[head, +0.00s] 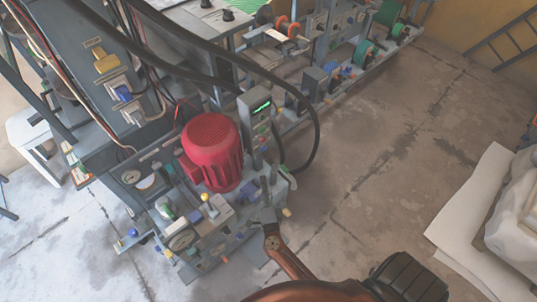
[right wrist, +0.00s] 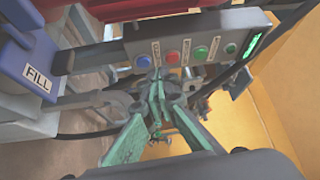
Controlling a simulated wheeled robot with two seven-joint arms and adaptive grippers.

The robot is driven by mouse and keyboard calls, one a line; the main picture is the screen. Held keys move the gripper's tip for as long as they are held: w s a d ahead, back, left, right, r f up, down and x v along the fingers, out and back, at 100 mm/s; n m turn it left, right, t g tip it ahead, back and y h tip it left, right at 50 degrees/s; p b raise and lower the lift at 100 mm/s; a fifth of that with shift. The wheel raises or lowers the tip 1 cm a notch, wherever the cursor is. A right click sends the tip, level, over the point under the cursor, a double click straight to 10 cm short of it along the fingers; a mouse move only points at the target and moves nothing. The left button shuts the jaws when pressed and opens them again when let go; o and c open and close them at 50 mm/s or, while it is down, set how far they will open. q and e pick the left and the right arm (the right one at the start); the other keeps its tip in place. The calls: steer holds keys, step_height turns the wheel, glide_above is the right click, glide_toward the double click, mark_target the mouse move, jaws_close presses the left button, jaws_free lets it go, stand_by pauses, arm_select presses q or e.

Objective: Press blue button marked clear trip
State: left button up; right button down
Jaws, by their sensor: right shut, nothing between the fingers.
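The blue button (right wrist: 144,61) is at the left end of a row on a grey control panel (right wrist: 190,38) in the right wrist view. A small white label stands beside it, too small to read. My right gripper (right wrist: 156,88) is shut and empty, its teal fingers pointing toward the panel, just below the blue button in the picture. I cannot tell whether it touches. In the head view the right gripper (head: 264,216) is at the machine's near right edge, below the panel with a green display (head: 261,107). The blue button is not clear there. My left gripper is out of view.
Red (right wrist: 172,55) and green (right wrist: 200,52) buttons sit right of the blue one. A blue part marked FILL (right wrist: 37,77) is at the left. A red ribbed motor (head: 212,148) stands beside the panel. Open concrete floor (head: 370,150) lies to the right.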

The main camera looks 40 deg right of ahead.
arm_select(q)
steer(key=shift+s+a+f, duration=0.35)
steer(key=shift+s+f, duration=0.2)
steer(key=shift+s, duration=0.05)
arm_select(e)
steer(key=d+m+g+h, duration=0.1)
steer(key=d+f+m+g, duration=0.1)
steer(key=m+g+h, duration=0.1)
steer(key=m, duration=0.1)
steer(key=shift+s+d+f+h, duration=0.15)
steer(key=shift+s+d+h, duration=0.15)
steer(key=shift+d, duration=0.1)
steer(key=b, duration=0.4)
glide_toward(263, 149)
steer(key=s+d+x, duration=0.1)
steer(key=x, duration=0.5)
arm_select(q)
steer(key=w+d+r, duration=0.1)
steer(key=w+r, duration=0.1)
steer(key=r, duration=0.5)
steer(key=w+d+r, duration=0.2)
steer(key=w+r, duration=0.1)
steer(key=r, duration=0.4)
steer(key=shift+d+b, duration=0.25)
steer(key=shift+b, duration=0.05)
arm_select(e)
steer(key=shift+w+d+r, duration=0.1)
steer(key=shift+w+r, duration=0.2)
steer(key=shift+w, duration=0.15)
